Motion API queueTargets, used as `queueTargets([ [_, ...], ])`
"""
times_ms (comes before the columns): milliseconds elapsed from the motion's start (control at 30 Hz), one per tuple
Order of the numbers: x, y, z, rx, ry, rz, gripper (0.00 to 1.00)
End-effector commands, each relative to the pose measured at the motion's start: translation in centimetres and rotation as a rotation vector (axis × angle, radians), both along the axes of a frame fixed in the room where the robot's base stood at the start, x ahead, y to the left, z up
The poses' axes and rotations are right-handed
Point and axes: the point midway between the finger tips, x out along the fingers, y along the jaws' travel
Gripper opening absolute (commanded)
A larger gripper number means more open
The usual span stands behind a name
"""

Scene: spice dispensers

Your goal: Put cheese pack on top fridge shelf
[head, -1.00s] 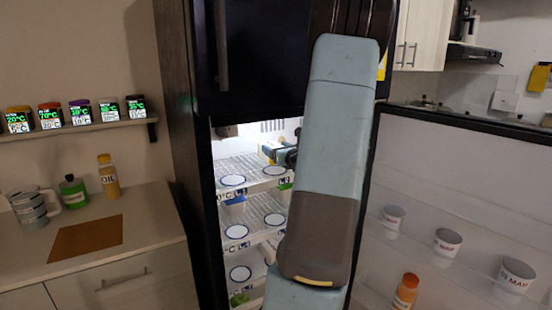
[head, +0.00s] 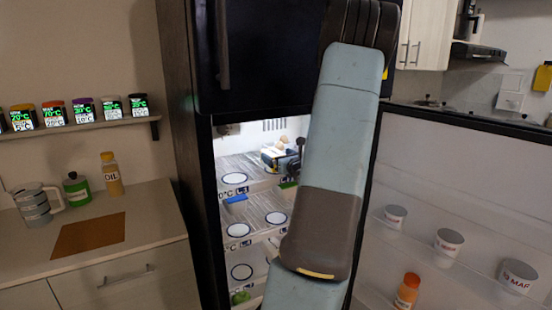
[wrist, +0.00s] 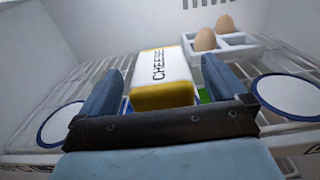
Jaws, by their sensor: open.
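The cheese pack (wrist: 163,78), white with a yellow edge and the word CHEESE, lies between the fingers of my gripper (wrist: 163,72) in the wrist view. My gripper is open, with a dark blue finger on each side of the pack. The pack appears to rest on the wire top shelf (head: 210,165) inside the open fridge. Its underside and its contact with the shelf are hidden. In the head view my arm covers the right part of the shelves.
A white tray with brown eggs (wrist: 204,40) stands just behind the pack to the right. Round blue-rimmed white plates (wrist: 288,96) flank my gripper. The fridge door (head: 460,190) is open at right, with cups and an orange bottle (head: 407,290) on it. A counter stands left.

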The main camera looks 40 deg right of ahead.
Motion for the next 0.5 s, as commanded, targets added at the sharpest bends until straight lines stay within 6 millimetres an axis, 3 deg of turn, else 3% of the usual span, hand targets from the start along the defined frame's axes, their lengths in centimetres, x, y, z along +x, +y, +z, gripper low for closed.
queueTargets([
  [233,-1.5,0.4,0.0,-0.001,0.001,-0.001,0.99],
  [500,-6.4,1.7,0.0,0.0,0.001,0.001,0.99],
])
